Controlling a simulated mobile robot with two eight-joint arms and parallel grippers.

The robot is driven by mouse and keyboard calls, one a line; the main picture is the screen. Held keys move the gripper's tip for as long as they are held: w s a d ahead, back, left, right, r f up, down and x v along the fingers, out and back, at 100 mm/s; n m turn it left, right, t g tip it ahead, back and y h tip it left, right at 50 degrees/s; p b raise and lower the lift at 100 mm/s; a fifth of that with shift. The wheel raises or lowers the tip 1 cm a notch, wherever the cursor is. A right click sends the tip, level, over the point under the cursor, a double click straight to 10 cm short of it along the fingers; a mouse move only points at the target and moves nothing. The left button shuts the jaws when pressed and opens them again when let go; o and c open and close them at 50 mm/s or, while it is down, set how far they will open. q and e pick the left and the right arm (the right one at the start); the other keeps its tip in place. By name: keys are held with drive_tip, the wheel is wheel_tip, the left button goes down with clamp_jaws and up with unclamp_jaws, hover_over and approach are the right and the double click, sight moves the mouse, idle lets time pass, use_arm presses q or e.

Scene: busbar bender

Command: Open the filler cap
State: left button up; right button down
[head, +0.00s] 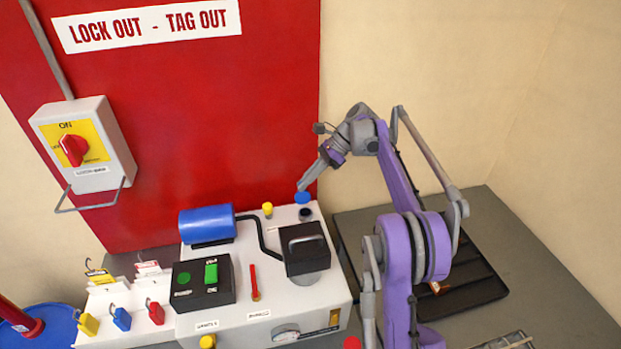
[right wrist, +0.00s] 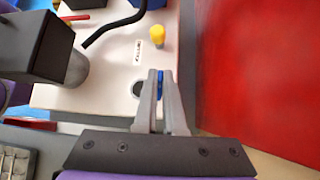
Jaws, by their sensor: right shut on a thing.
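The blue filler cap (head: 303,197) is at the back right corner of the white bender unit (head: 262,322). My right gripper (head: 305,185) reaches down from the right and is shut on the cap. In the right wrist view the cap (right wrist: 161,78) is mostly hidden between the fingers (right wrist: 160,75). The dark, round filler opening (head: 305,214) shows just below the cap in the head view, and beside the fingers in the right wrist view (right wrist: 138,89). The cap looks off the opening and close to it. My left gripper is not in view.
A yellow cap (head: 267,209) stands left of the filler. A black block (head: 304,248) on the unit, a blue cylinder (head: 207,224) and a black hose (head: 258,236) are near. The red wall panel (head: 200,120) is close behind. A black tray (head: 470,290) lies right.

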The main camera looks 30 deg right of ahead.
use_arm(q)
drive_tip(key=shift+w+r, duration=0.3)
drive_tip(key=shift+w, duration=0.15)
use_arm(e)
drive_tip(key=shift+w+d+f+m+g, duration=0.15)
drive_tip(key=shift+w+m+g, duration=0.15)
drive_tip(key=shift+w+g, duration=0.15)
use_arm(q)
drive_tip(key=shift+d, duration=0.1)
use_arm(e)
drive_tip(key=c, duration=1.3)
unclamp_jaws()
use_arm(q)
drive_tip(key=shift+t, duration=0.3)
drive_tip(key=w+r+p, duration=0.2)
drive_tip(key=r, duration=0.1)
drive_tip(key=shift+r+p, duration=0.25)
drive_tip(key=shift+p, duration=0.05)
use_arm(e)
drive_tip(key=v, duration=1)
drive_tip(key=shift+d, duration=0.35)
